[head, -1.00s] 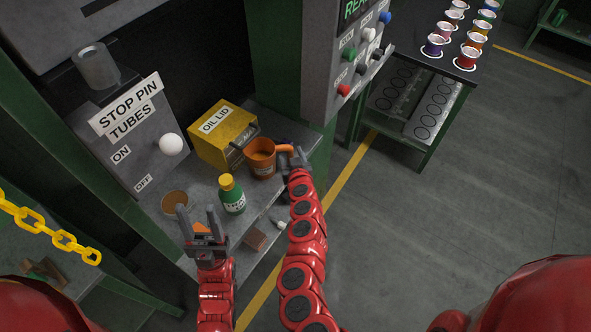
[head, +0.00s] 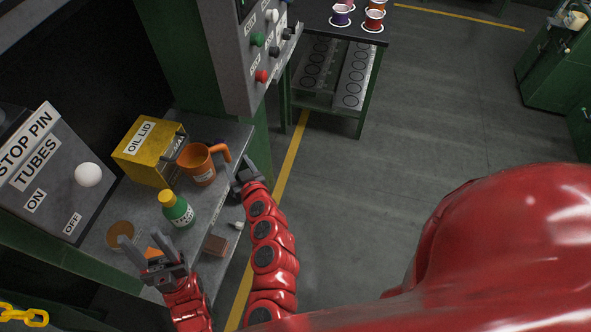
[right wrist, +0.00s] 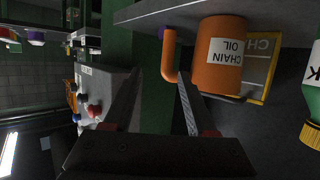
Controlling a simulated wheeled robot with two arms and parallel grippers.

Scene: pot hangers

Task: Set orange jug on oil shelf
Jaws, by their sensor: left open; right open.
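The orange jug (head: 201,170) stands upright on the grey shelf (head: 214,218), in front of the yellow "OIL LID" box (head: 150,150). Its handle points right. In the right wrist view the jug (right wrist: 217,50) appears upside down and reads "CHAIN OIL". My right gripper (head: 239,168) is open and empty beside the handle, at the shelf's right edge. In the right wrist view the handle's bend is close to one fingertip of that gripper (right wrist: 160,76); contact is unclear. My left gripper (head: 143,243) is open and empty over the shelf's front left.
A green bottle with yellow cap (head: 177,209) stands in front of the jug. A round orange-brown item (head: 121,235) lies by my left gripper. A panel with a white knob (head: 88,174) stands left. A button panel (head: 262,60) hangs right.

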